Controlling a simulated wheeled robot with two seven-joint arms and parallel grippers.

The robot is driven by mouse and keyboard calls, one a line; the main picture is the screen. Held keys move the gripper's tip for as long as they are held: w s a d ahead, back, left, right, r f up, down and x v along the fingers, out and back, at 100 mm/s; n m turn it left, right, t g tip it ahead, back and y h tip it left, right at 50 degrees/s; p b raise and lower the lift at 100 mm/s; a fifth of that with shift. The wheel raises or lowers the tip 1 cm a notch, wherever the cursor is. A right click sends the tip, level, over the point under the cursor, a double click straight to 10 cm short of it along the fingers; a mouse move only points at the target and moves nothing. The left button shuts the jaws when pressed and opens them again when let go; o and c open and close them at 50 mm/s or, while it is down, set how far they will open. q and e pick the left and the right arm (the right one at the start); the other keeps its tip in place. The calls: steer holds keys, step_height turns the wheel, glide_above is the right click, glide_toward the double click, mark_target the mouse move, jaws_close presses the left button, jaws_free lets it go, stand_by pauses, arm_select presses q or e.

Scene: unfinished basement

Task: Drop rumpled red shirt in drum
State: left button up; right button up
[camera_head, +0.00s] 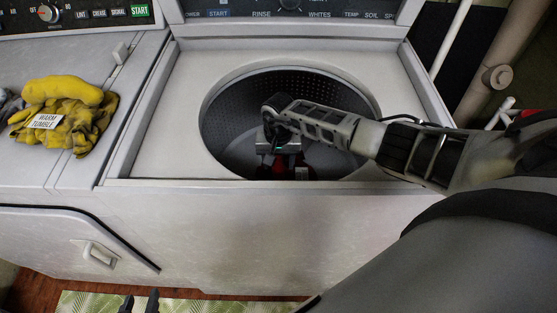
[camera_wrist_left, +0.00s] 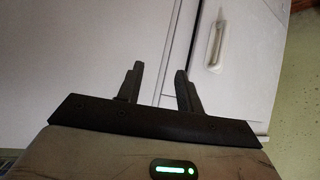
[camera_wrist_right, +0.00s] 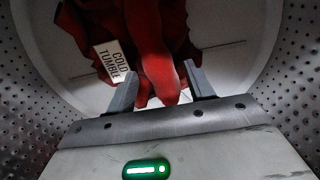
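The rumpled red shirt (camera_wrist_right: 160,40) is inside the washer drum (camera_head: 230,120), and a small part of it (camera_head: 265,172) shows below my right gripper in the head view. It carries a white "COLD TUMBLE" tag (camera_wrist_right: 112,62). My right gripper (camera_wrist_right: 163,85) is inside the drum with its fingers apart. A fold of the shirt lies between the fingertips, with gaps visible on both sides. The front rim of the drum hides part of the shirt in the head view. My left gripper (camera_head: 139,303) is open and empty, low in front of the machines; it also shows in the left wrist view (camera_wrist_left: 158,80).
A yellow cloth (camera_head: 65,115) with a "WARM TUMBLE" tag lies on the dryer top at left, beside a grey item (camera_head: 8,105). The washer's control panel (camera_head: 290,10) stands behind the drum. A green patterned mat (camera_head: 85,302) lies on the floor. Pipes (camera_head: 495,75) stand at right.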

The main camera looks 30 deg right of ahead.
steer(key=shift+r, duration=0.1)
steer(key=shift+r+p, duration=0.25)
steer(key=shift+p, duration=0.2)
steer(key=shift+r+p, duration=0.55)
steer(key=shift+p, duration=0.15)
step_height(320, 180, up, 5)
steer(key=shift+r+b, duration=0.1)
steer(key=shift+b, duration=0.3)
arm_select(q)
steer(key=shift+w+a+r+b, duration=0.1)
steer(key=shift+w+r+b, duration=0.05)
steer(key=shift+r+b, duration=0.2)
arm_select(e)
step_height(320, 180, up, 6)
arm_select(q)
steer(key=shift+f, duration=0.15)
arm_select(e)
steer(key=shift+r, duration=0.1)
